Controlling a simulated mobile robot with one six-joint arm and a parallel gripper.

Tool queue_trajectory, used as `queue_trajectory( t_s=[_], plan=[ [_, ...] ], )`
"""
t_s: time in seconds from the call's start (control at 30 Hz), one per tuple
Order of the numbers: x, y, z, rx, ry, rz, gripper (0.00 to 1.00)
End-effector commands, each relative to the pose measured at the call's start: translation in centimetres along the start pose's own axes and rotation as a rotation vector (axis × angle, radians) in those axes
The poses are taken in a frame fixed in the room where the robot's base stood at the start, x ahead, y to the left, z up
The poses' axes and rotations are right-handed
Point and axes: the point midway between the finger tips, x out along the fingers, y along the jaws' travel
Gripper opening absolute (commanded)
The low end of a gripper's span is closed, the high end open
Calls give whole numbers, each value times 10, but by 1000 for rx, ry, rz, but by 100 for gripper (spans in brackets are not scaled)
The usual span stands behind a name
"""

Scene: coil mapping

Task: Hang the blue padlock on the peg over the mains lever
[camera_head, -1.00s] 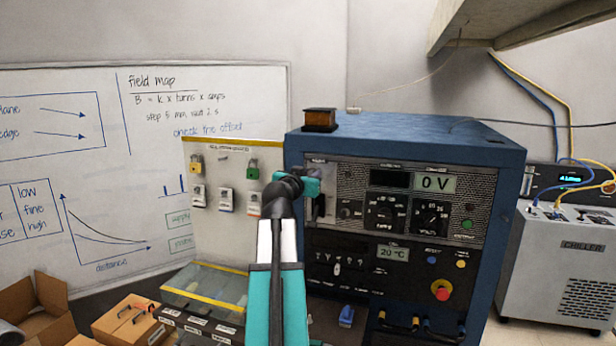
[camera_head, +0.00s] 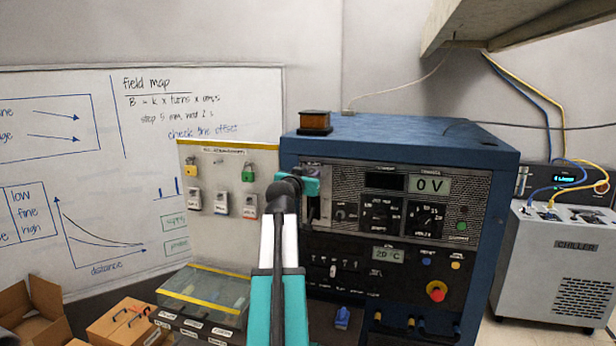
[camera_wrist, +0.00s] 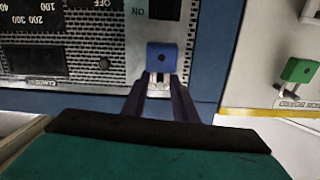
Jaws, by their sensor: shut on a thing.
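The blue padlock (camera_wrist: 161,57) shows in the wrist view, body upright against the panel. My gripper (camera_wrist: 160,80) is shut on it near its pale shackle end. In the head view my gripper (camera_head: 311,187) is at the upper left of the blue cabinet's front, and the padlock is hidden there. The mains switch area beside the ON and OFF labels is close to the padlock in the wrist view. The peg is hidden, so I cannot tell whether the shackle is around it.
A pale lockout board (camera_head: 221,235) with a yellow padlock (camera_head: 191,168) and a green padlock (camera_head: 248,171) stands left of the blue cabinet (camera_head: 420,133). A clear-lidded box (camera_head: 208,288) lies below it. A small blue object (camera_head: 343,317) is low in front.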

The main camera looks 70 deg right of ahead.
Motion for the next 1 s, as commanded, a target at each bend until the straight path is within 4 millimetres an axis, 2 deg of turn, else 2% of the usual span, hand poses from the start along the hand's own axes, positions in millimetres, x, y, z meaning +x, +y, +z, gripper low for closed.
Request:
queue_trajectory(
  t_s=[0.93,0.97,1.0],
  plan=[
    [1,0,5,0,1,-1,2],
    [1,0,5,0,1,-1,31],
    [1,0,5,0,1,-1,38]
  ],
)
